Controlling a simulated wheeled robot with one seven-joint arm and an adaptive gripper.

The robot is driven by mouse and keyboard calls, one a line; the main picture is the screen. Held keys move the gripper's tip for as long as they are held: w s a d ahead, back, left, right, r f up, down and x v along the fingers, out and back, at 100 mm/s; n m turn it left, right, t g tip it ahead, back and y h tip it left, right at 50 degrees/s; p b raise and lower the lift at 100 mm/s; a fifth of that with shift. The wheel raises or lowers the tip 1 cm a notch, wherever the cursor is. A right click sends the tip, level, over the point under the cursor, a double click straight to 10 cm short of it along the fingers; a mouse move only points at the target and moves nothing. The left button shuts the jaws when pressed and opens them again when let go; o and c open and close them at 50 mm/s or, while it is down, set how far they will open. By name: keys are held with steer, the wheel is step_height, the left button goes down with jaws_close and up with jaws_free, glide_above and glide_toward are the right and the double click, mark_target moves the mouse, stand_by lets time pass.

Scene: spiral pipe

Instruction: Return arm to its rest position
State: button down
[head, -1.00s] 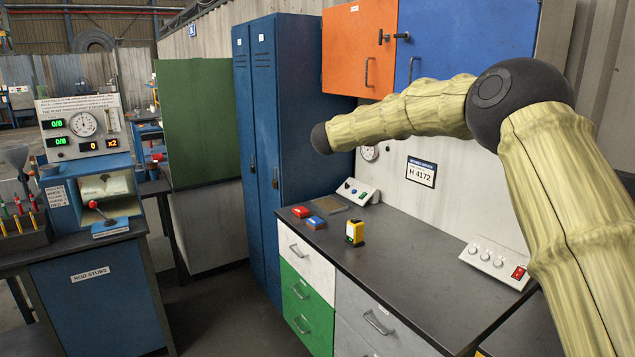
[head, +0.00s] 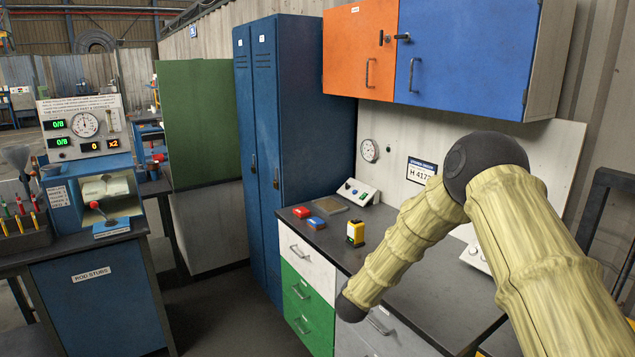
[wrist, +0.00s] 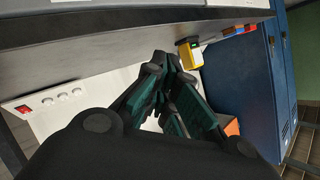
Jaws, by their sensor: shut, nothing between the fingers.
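My arm, in pale ribbed covers with dark joints, comes in from the right of the head view and bends down over the front of the counter. My gripper is out of sight there. In the wrist view my gripper (wrist: 168,62) shows with dark green and black fingers, shut and empty. That view is turned over, with the counter along its top.
The dark counter (head: 430,298) holds a yellow device (head: 355,233), small red and blue boxes and a control box (head: 357,192). Blue lockers (head: 285,150) stand left of it. Orange (head: 347,50) and blue (head: 465,55) cupboards hang above. A blue machine (head: 100,290) stands far left.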

steer(key=s+d+f+n+g+y, duration=0.2)
steer(key=s+f+n+g, duration=0.1)
steer(key=s+f, duration=1.05)
steer(key=s+d+f+n+g+y, duration=0.1)
steer(key=s+d+f+n+g, duration=0.15)
steer(key=s+f, duration=1.1)
steer(key=s+d+n+g, duration=0.2)
steer(key=s+g, duration=0.1)
steer(key=s, duration=1.5)
steer(key=s+d+n+g, duration=0.2)
steer(key=s+g, duration=0.2)
steer(key=s, duration=1.4)
steer(key=shift+s+r+y, duration=0.25)
steer(key=shift+s+y, duration=0.1)
steer(key=shift+y, duration=0.05)
steer(key=shift+n+g, duration=0.25)
